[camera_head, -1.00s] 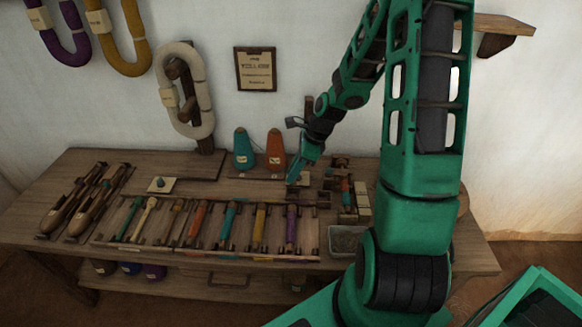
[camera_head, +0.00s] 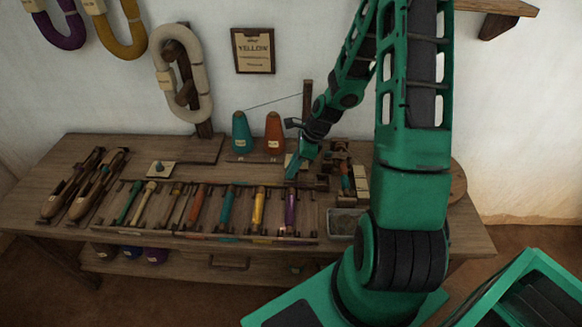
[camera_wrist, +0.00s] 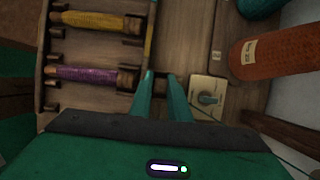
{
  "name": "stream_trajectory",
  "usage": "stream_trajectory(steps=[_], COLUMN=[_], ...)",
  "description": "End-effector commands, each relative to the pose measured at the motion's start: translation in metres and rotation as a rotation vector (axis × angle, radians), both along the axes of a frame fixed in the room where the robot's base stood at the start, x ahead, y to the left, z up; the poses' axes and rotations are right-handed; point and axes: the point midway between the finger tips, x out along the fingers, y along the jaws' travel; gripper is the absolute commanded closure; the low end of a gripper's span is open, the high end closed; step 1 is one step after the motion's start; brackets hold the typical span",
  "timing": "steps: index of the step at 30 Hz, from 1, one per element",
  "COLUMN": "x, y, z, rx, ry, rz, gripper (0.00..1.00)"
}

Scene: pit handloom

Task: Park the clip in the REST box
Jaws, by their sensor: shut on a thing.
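My gripper (camera_head: 291,177) is low over the bench, just behind the right end of the bobbin rack. In the wrist view its two teal fingers (camera_wrist: 161,98) are nearly parallel with a narrow gap. The clip between them is too small or hidden to make out.
The bobbin rack (camera_head: 224,237) is in front. Teal (camera_head: 241,133) and orange (camera_head: 274,133) cones stand behind. A thin thread runs from the teal cone to an upright post (camera_head: 307,102). Small boxes (camera_head: 361,180) and a grey tray (camera_head: 345,222) lie to the right.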

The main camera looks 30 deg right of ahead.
Motion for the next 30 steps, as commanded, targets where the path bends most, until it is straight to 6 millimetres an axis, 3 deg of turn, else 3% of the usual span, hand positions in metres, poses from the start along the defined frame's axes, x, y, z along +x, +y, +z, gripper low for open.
stream_trajectory(steps=[8,9,11,17,19,30], x=[0.0002,0.0002,0.0002,0.0002,0.0002,0.0005], y=[0.0001,0.0001,0.0003,0.0005,0.0005,0.0002], z=[0.0002,0.0002,0.0002,0.0002,0.0002,0.0036], rx=[0.000,0.000,0.000,0.000,0.000,-0.001], ry=[0.000,0.000,0.000,0.000,0.000,-0.001], rz=[0.000,0.000,0.000,0.001,0.001,0.001], gripper=[1.00,0.77,0.62,0.62,0.50,0.49])
